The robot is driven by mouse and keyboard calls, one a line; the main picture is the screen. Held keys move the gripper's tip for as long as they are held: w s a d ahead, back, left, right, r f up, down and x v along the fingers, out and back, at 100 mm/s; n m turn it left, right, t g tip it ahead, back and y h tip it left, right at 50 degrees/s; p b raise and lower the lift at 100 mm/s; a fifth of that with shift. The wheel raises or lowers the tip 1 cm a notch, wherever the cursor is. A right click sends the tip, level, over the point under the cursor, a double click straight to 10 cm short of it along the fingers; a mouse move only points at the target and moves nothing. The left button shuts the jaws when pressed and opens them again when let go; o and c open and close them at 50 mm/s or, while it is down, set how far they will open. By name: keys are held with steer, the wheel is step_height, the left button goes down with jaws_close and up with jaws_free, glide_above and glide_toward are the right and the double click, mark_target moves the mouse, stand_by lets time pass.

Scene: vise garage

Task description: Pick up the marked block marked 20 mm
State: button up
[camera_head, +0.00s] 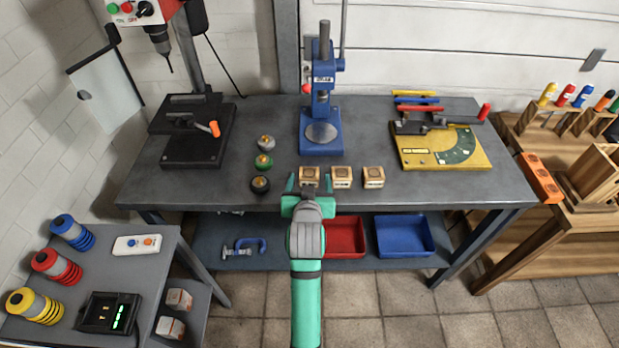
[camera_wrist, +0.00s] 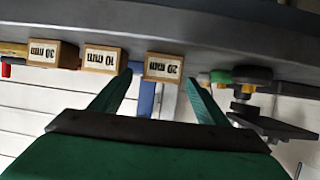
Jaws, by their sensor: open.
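The wooden block marked 20 mm (camera_wrist: 164,68) shows upside down in the wrist view, between the tips of my open fingers. In the head view it is the leftmost block (camera_head: 309,175) of a row on the workbench (camera_head: 230,180), near its front edge. My gripper (camera_head: 309,187) reaches it from the front, with one green finger toward each side. It is open and empty in the wrist view (camera_wrist: 160,80). I cannot tell how far the fingers extend along the block. The 10 mm block (camera_wrist: 103,60) and 30 mm block (camera_wrist: 52,54) stand beside it.
Three round knobbed pieces (camera_head: 263,162) stand left of the blocks. A blue press (camera_head: 321,135) is behind them. A black drill stand (camera_head: 190,148) is left and a yellow fixture (camera_head: 438,148) right. Red (camera_head: 344,238) and blue (camera_head: 404,236) trays sit on the lower shelf.

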mark_target(309, 178)
steer(key=shift+x, duration=2.25)
steer(key=shift+s+a, duration=0.15)
steer(key=shift+a, duration=0.1)
steer(key=shift+c, duration=0.4)
steer(key=shift+d, duration=0.2)
steer(key=c, duration=1)
steer(key=shift+s+d, duration=0.1)
steer(key=shift+c, duration=0.3)
steer(key=shift+r, duration=0.15)
